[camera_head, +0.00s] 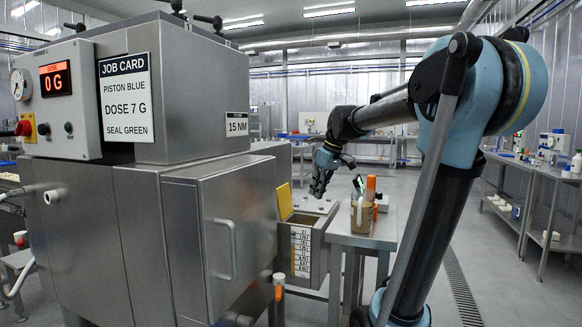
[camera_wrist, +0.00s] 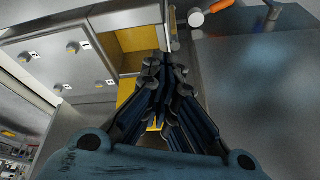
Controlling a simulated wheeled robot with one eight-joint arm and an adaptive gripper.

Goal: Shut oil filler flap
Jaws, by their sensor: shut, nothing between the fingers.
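A yellow flap (camera_head: 284,201) stands tilted up at the edge of a grey box beside the steel machine; it looks open. I take it for the oil filler flap, though no label on it is readable. My gripper (camera_head: 319,190) is above and to the right of the flap in the head view, pointing down, apart from it. In the wrist view my gripper (camera_wrist: 165,62) has its fingers together and empty. Yellow surfaces (camera_wrist: 138,40) show just beyond and left of the fingertips there; the fingers hide part of them, and contact cannot be told.
A steel side table (camera_head: 375,238) right of the box holds a brown container (camera_head: 361,217) and orange-capped items. The machine (camera_head: 150,225) with its door handle fills the left. Open floor lies behind.

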